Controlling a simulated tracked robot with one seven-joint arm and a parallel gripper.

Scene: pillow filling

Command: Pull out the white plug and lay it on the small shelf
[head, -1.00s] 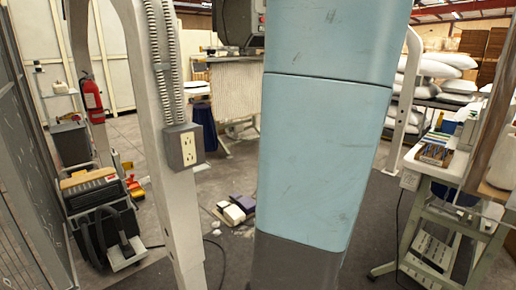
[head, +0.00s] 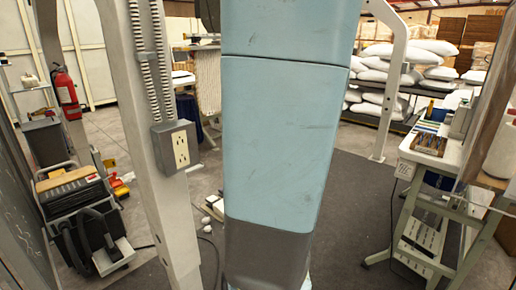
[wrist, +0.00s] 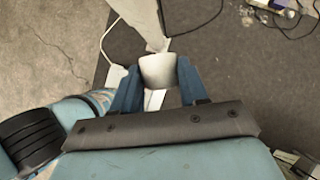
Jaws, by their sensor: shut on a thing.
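In the wrist view, my gripper (wrist: 157,88) has its two blue fingers shut on the white plug (wrist: 158,70), a rounded white piece between their tips. A white strip shows below it between the fingers; I cannot tell whether it is part of the plug. In the head view, a grey outlet box (head: 175,147) with a pale socket face sits on the white post; no plug shows in that face. My gripper is not visible in the head view. At the far left is a small white shelf (head: 30,88); I cannot tell whether it is the task's shelf.
My blue arm blocks the middle of the head view. The white post (head: 135,170) stands left of it. A black machine (head: 90,220) and a red extinguisher (head: 65,88) are farther left. A worktable (head: 440,152) stands at right. Dark floor matting (head: 345,215) lies clear between.

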